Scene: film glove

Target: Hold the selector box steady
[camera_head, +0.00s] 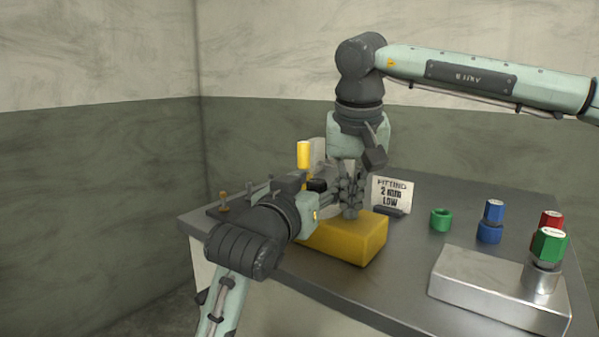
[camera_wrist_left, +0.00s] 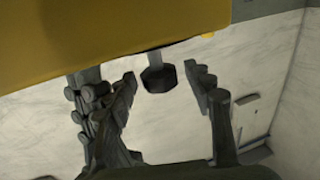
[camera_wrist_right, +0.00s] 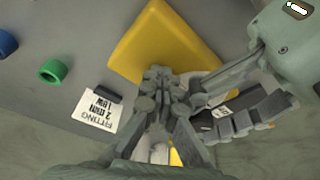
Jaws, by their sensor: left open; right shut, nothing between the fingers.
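The yellow selector box (camera_head: 355,240) lies on the grey table near its front edge in the head view. It fills the top left of the left wrist view (camera_wrist_left: 90,35) and the top of the right wrist view (camera_wrist_right: 165,40). My left gripper (camera_head: 326,198) is open beside the box's back left. In the left wrist view its fingers (camera_wrist_left: 163,78) stand apart, with a dark hexagonal knob on a grey stem between or beyond them; contact is unclear. My right gripper (camera_head: 349,206) points down, shut and empty, by the box's back edge. The grippers overlap in view, hiding part of the box.
A sign (camera_head: 391,194) reading "FITTING 2 mm LOW" stands behind the box. To the right are a green ring (camera_head: 441,219), a blue-capped piece (camera_head: 491,222) and a metal block (camera_head: 485,287) with a green-capped piece. A yellow cylinder (camera_head: 303,154) and brass pegs (camera_head: 223,202) stand left.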

